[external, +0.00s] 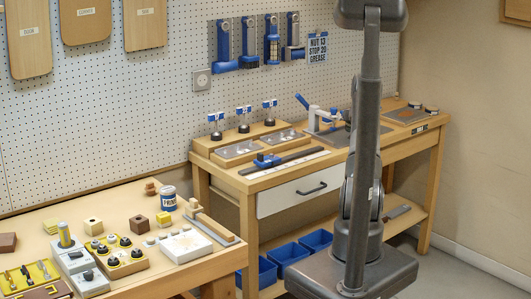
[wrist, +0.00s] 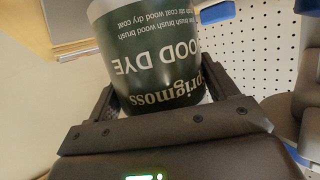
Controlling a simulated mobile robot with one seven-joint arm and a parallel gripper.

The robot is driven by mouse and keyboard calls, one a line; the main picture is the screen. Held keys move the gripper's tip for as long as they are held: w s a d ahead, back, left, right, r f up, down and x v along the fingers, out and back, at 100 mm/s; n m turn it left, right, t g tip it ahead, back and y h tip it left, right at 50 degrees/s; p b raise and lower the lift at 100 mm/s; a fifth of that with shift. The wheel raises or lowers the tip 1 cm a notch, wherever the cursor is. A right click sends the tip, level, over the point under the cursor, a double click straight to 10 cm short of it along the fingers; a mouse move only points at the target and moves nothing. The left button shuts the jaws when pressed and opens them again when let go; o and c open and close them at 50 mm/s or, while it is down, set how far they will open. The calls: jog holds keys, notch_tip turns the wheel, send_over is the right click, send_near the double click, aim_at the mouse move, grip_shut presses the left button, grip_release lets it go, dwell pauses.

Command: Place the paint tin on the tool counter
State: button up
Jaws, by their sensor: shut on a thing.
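A paint tin (wrist: 160,60) with a dark green label reading "WOOD DYE" and a pale rim fills the middle of the wrist view. My gripper (wrist: 165,88) is shut on it, with one finger on each side. The lettering is upside down in this view. In the external view my gripper and this tin are not visible; my column and arm stand in front of the right part of the scene. A wooden counter with tools (external: 215,172) and a white drawer (external: 290,196) stands along the pegboard wall.
A blue-and-white tin (external: 168,200) stands on the near-left bench (external: 120,205) among blocks and fixtures. On the tool counter are a rail with a blue clamp (external: 268,160), bottles, trays and a blue lever tool (external: 318,114). Blue bins (external: 290,254) sit below.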

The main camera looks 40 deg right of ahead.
jog(key=shift+f, duration=0.45)
dwell(0.5)
jog(key=o, duration=1.2)
jog(key=shift+c, duration=0.2)
jog(key=o, duration=0.3)
jog(key=shift+f, duration=0.15)
jog(key=v, duration=1)
jog(key=shift+s+a, duration=0.25)
jog(key=shift+s, duration=0.05)
